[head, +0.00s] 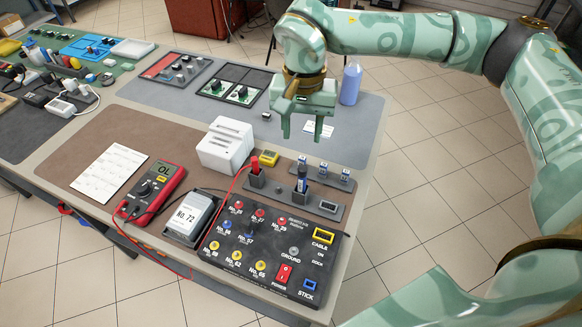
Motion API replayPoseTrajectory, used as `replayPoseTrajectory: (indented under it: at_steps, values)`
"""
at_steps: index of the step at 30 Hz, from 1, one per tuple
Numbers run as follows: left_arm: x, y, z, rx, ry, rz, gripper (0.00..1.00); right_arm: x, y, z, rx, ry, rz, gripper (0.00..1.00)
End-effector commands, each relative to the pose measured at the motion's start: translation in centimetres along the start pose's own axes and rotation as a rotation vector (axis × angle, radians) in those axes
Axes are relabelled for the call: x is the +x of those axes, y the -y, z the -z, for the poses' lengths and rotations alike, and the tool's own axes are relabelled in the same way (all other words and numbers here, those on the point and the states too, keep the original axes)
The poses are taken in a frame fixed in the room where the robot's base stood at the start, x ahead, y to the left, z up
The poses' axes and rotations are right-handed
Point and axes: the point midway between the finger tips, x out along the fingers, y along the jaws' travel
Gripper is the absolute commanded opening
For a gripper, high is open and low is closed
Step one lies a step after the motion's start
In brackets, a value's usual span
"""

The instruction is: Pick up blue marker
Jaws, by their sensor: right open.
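A dark blue marker (302,179) stands upright in a grey holder (326,208) behind the black test panel. My right gripper (302,136) is in the air over the table's right part, higher in the picture than the marker and apart from it. Its two fingers point down, open, with nothing between them. My left gripper is not in view.
A red-topped item (255,165) stands left of the marker. The panel (262,245), red multimeter (154,187) and blue bottle (350,83) stand around.

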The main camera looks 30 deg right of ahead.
Motion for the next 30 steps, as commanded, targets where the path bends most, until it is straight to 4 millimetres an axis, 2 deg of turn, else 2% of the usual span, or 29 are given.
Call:
replayPoseTrajectory:
  at_steps: [6,10,12,18,24,30]
  values:
    - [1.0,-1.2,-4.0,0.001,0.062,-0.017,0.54,5.7,0.1,0.1,0.001,0.011,-0.006,0.44]
    - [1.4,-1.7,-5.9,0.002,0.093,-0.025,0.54,8.8,0.3,0.2,0.0,0.012,-0.006,0.44]
    - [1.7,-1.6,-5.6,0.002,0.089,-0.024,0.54,9.8,0.3,0.3,0.0,0.011,-0.006,0.44]
    - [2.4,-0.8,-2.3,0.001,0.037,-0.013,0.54,11.3,0.3,0.3,-0.001,0.01,-0.003,0.44]
    - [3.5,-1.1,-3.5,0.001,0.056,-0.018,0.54,14.8,0.3,0.5,0.0,0.013,-0.005,0.44]
    - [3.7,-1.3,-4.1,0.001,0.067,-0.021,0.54,16.0,0.3,0.5,-0.001,0.009,-0.002,0.44]
